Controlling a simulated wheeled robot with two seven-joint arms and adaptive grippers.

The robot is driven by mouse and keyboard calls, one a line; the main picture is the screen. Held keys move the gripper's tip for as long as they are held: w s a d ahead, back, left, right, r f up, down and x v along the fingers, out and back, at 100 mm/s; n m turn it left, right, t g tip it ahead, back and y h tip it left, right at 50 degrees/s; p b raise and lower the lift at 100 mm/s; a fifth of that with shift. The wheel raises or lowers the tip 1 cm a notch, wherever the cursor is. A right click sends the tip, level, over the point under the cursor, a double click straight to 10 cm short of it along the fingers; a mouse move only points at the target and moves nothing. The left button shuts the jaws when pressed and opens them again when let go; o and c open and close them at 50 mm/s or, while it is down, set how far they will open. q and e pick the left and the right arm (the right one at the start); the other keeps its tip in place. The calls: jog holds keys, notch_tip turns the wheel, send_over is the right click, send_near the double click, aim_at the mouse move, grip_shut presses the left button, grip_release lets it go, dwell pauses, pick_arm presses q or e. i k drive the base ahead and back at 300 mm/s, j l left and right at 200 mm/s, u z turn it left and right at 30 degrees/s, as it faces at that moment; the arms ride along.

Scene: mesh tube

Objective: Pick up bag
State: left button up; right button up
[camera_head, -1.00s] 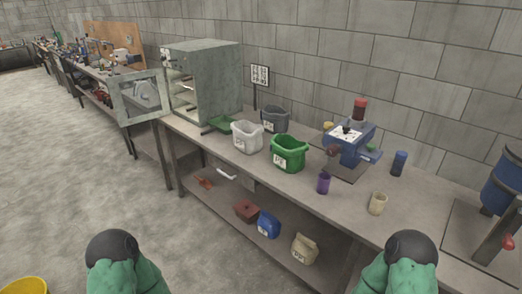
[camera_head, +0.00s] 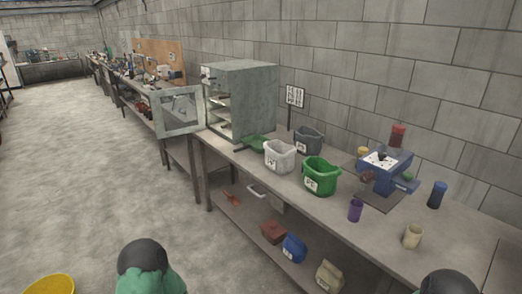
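Two small bag-like items lie on the lower shelf of the bench: a blue one (camera_head: 294,248) with a white label and a beige one (camera_head: 329,276) to its right, cut by nothing but close to the bottom edge. A dark red box-like item (camera_head: 273,232) sits left of the blue one. I cannot tell which one is the task's bag. Only green and black upper parts of my arms show at the bottom, one left of centre and one at the lower right. Neither gripper is in view.
The bench top (camera_head: 235,160) holds a green bin (camera_head: 321,177), a white bin (camera_head: 280,157), a dark grey bin (camera_head: 308,141), a blue machine (camera_head: 386,172), cups and an open-doored metal cabinet (camera_head: 243,98). A yellow container (camera_head: 49,285) stands at the lower left.

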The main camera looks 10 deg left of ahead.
aim_at(279, 156)
jog(key=i+j+z, duration=0.1)
jog(key=z, duration=0.9)
jog(key=i+j+z, duration=0.15)
jog(key=j+z, duration=0.3)
jog(key=j, duration=0.3)
jog(key=j+z, duration=0.4)
jog(key=j, duration=0.4)
jog(key=j+z, duration=0.45)
jog(key=j, duration=0.35)
